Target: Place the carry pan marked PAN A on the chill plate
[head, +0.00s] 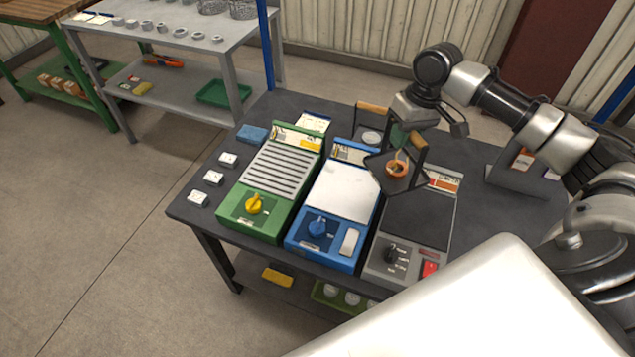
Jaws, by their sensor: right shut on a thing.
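My right gripper (422,134) is shut on the wooden handle of a dark carry pan (377,172). The pan hangs over the gap between the blue unit and the grey unit, near their back ends. An orange-brown ring-shaped piece (397,169) sits in it. I cannot read a PAN A mark on it. The blue unit with a pale, bare top plate (342,192) looks like the chill plate; its label is too small to read. A second wooden handle (373,107) stands behind, over a pan (370,137) with a light round piece. My left gripper is out of view.
A green unit (254,203) with a slatted top stands left of the blue one. A grey unit (417,218) with a dark plate stands right. Several small white blocks (213,178) line the table's left side. A grey holder (515,178) stands at the right.

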